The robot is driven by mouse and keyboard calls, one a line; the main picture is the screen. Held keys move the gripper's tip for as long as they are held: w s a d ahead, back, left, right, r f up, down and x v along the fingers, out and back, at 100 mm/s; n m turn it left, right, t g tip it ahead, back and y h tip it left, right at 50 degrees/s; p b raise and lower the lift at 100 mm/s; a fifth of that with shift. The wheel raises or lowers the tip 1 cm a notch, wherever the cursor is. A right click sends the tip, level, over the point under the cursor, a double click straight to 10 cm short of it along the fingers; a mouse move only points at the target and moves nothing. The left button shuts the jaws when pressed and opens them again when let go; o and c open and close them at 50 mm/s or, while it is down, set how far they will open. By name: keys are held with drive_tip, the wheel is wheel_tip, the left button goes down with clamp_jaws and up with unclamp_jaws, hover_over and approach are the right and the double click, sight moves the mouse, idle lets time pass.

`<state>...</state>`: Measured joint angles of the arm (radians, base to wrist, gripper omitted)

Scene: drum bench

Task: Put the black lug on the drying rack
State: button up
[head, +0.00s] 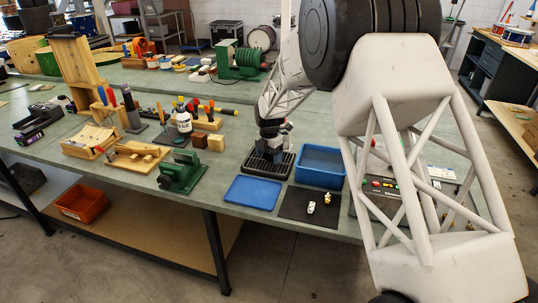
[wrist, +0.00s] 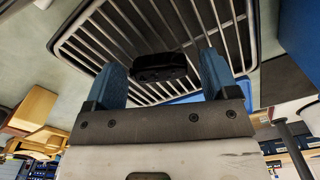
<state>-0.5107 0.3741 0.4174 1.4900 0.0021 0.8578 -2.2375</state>
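The drying rack (head: 284,172) is a dark slatted tray on the bench, left of the blue bin in the head view. In the wrist view, its pale-edged metal bars (wrist: 95,28) fill the upper middle. The black lug (wrist: 160,69) is a small dark rounded piece between my finger pads, seen against the bars. It appears to lie on the rack; exact contact is hard to tell. My gripper (head: 270,144) points down just over the rack. In the wrist view, its blue fingers stand apart with a gap beside the lug. In the head view, the lug is hidden.
A blue bin (head: 320,161) stands right of the rack. A flat blue lid or tray (head: 252,192) and a black mat (head: 293,209) with small pale pieces lie in front. A green vise (head: 181,176) and wooden blocks (head: 215,142) are to the left. My arm hides part of the right bench.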

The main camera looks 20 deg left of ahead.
sight(271, 156)
wheel_tip(271, 156, up, 12)
drive_tip(key=shift+r, duration=0.15)
idle(0.8)
idle(0.4)
drive_tip(key=shift+d, duration=0.1)
idle(0.4)
drive_tip(key=s+d+r+m, duration=0.5)
drive_tip(key=s+d, duration=0.1)
drive_tip(key=d, duration=0.3)
drive_tip(key=s+d+r+m+t, duration=0.1)
drive_tip(key=s+d+r+m, duration=0.45)
drive_tip(key=d, duration=0.35)
drive_tip(key=s+d+r+m, duration=0.4)
drive_tip(key=s+d+r, duration=0.15)
drive_tip(key=d, duration=0.35)
drive_tip(key=s+d+f+m, duration=0.1)
drive_tip(key=s+d+m, duration=0.4)
drive_tip(key=s, duration=0.5)
drive_tip(key=s+d+f+m+t, duration=0.1)
drive_tip(key=s+d+m, duration=0.5)
drive_tip(key=s, duration=0.5)
drive_tip(key=s+d+f+m, duration=0.1)
drive_tip(key=s+d+m, duration=0.5)
drive_tip(key=s, duration=0.5)
drive_tip(key=shift+s+d+f+t, duration=0.2)
drive_tip(key=shift+f+t, duration=0.1)
drive_tip(key=shift+f, duration=0.1)
